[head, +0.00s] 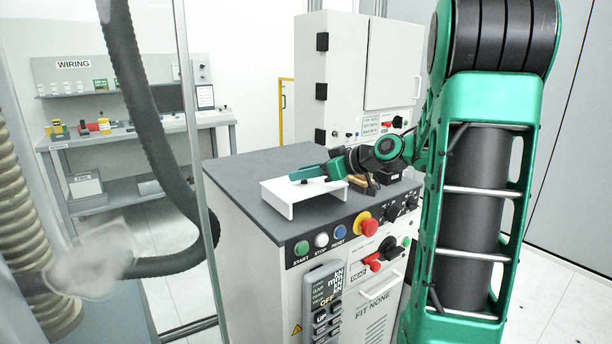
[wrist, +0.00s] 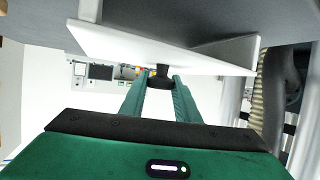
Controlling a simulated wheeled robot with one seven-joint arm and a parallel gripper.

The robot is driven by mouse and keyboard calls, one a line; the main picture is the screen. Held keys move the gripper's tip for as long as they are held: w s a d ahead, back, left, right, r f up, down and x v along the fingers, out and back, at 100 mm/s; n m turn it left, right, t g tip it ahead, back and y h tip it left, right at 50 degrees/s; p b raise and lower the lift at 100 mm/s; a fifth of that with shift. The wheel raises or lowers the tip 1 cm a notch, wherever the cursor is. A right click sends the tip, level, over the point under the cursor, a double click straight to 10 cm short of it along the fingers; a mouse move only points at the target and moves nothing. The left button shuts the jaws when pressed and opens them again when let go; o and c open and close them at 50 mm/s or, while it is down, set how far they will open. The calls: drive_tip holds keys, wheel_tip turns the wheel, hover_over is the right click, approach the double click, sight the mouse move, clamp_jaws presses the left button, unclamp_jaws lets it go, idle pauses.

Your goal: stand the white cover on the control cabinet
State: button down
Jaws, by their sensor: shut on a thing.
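The white cover (head: 285,190) is a thin plate with side walls, at the front left of the control cabinet's dark grey top (head: 238,172). Its plate looks roughly level in the head view. I cannot tell whether it rests on the top or hangs just above it. In the wrist view the white cover (wrist: 135,50) spans the upper middle, with a black knob (wrist: 160,70) on its face. My gripper (head: 306,175) is shut on this knob; its green fingers also show in the wrist view (wrist: 160,82). The cover's far side is partly hidden by my gripper.
A tall white cabinet (head: 345,75) stands behind the top. Small dark and wooden pieces (head: 365,186) lie right of the cover, below my wrist. Buttons, a red emergency stop (head: 369,227) and a pendant (head: 322,298) are on the front. The top's left and back are clear.

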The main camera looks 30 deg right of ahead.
drive_tip(key=shift+f, duration=0.2)
drive_tip(key=c, duration=1.4)
unclamp_jaws()
drive_tip(key=shift+o, duration=0.2)
drive_tip(key=shift+r, duration=0.1)
drive_tip(key=v, duration=1.2)
drive_tip(key=shift+s, duration=0.1)
